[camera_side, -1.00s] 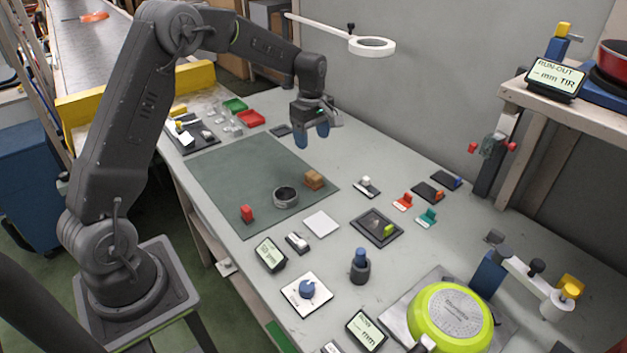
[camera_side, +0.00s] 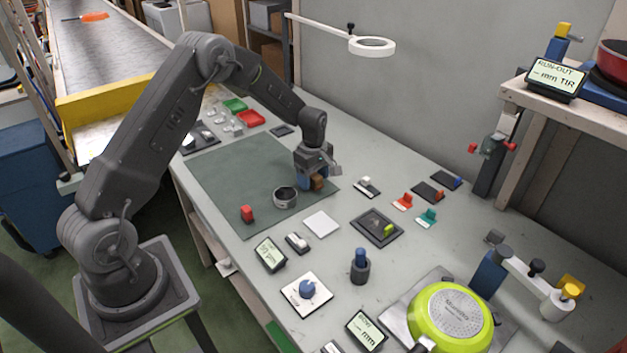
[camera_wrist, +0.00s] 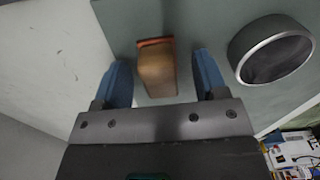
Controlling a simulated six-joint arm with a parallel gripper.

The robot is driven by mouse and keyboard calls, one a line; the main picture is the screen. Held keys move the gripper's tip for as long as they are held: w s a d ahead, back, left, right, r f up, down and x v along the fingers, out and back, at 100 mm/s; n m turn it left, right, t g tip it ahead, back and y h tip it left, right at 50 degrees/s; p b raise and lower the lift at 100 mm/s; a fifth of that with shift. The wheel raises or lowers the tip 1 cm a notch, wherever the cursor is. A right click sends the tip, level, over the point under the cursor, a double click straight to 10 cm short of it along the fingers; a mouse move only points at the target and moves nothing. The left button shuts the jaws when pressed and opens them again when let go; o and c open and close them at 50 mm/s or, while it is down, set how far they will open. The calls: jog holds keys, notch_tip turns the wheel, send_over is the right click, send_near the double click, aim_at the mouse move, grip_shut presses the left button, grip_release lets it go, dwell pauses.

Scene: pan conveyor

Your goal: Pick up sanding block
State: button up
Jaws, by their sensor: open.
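The sanding block (camera_side: 318,183) is a small brown block on the dark green mat (camera_side: 225,165), near the mat's right edge. My gripper (camera_side: 314,186) is lowered over it and partly hides it in the side view. In the wrist view the block (camera_wrist: 157,70) shows a tan face and an orange-red edge. It lies between the two blue fingers of my gripper (camera_wrist: 163,82), with a gap on each side. The gripper is open, and the left gap looks a little wider than or similar to the right one.
A round metal ring (camera_side: 285,197) stands close to the block, also in the wrist view (camera_wrist: 272,50). A white square (camera_side: 321,224) lies right of the mat. The mat's middle is clear.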

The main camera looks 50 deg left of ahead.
jog(key=shift+f, duration=0.2)
jog(key=c, duration=1)
jog(key=shift+r, duration=0.15)
jog(key=shift+c, duration=0.2)
jog(key=shift+r, duration=0.3)
jog(key=r, duration=0.3)
jog(key=shift+s+a+r, duration=0.2)
jog(key=shift+a+r, duration=0.1)
jog(key=shift+r, duration=0.1)
jog(key=s+a+r, duration=0.6)
jog(key=s+a, duration=0.1)
jog(key=a, duration=0.1)
jog(key=shift+s+r, duration=0.15)
jog(key=shift+s, duration=0.2)
